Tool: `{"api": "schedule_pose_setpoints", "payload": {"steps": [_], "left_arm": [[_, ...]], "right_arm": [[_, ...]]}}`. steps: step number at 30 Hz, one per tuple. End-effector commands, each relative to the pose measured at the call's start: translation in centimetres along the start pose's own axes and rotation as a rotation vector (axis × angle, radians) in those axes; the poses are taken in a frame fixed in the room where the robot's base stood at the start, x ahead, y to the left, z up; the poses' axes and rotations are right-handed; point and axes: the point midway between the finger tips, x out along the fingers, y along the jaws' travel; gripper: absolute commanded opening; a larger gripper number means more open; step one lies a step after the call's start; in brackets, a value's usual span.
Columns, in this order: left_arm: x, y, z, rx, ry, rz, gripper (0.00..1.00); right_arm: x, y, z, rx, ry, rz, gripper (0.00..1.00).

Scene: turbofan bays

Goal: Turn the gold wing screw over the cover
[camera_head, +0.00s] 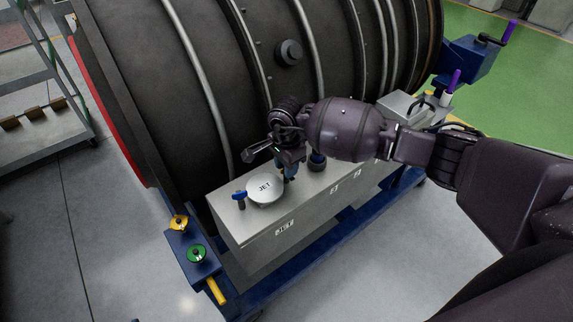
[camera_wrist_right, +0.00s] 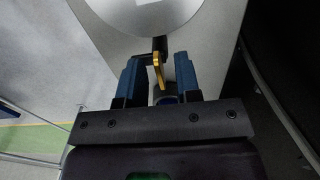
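The gold wing screw (camera_wrist_right: 158,70) stands beside the cover's edge. My right gripper (camera_wrist_right: 157,66) is open, with one blue finger on each side of the gold screw and visible gaps between. In the head view my right gripper (camera_head: 289,174) points down beside the cover and hides the screw. My left gripper is not in view.
A blue wing screw (camera_head: 240,197) stands at the cover's left. A dark blue round fitting (camera_head: 317,160) is on the box right of my gripper. The large dark engine casing (camera_head: 190,80) rises behind. A blue stand carries yellow (camera_head: 178,222) and green (camera_head: 196,254) knobs.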

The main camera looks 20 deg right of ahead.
Motion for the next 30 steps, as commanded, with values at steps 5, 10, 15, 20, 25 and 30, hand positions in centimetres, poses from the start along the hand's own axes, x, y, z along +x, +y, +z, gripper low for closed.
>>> {"api": "schedule_pose_setpoints", "payload": {"steps": [5, 10, 15, 20, 25, 30], "left_arm": [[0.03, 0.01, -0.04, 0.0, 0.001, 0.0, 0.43], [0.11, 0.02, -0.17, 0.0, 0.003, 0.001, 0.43], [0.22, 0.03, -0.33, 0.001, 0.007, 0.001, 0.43], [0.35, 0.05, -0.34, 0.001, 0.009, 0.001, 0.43], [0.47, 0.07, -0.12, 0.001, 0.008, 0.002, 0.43], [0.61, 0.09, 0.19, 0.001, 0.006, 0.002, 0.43]], "right_arm": [[-0.01, 0.01, -0.02, 0.0, 0.0, 0.0, 0.11], [-0.02, 0.01, -0.02, 0.0, 0.0, 0.0, 0.0], [-0.02, 0.01, -0.03, 0.005, 0.0, 0.0, 0.0], [0.0, 0.01, -0.07, 0.039, 0.001, 0.0, 0.0], [0.06, 0.05, -0.12, 0.126, 0.002, 0.002, 0.0], [0.07, 0.02, -0.1, 0.261, 0.003, 0.001, 0.0]]}}
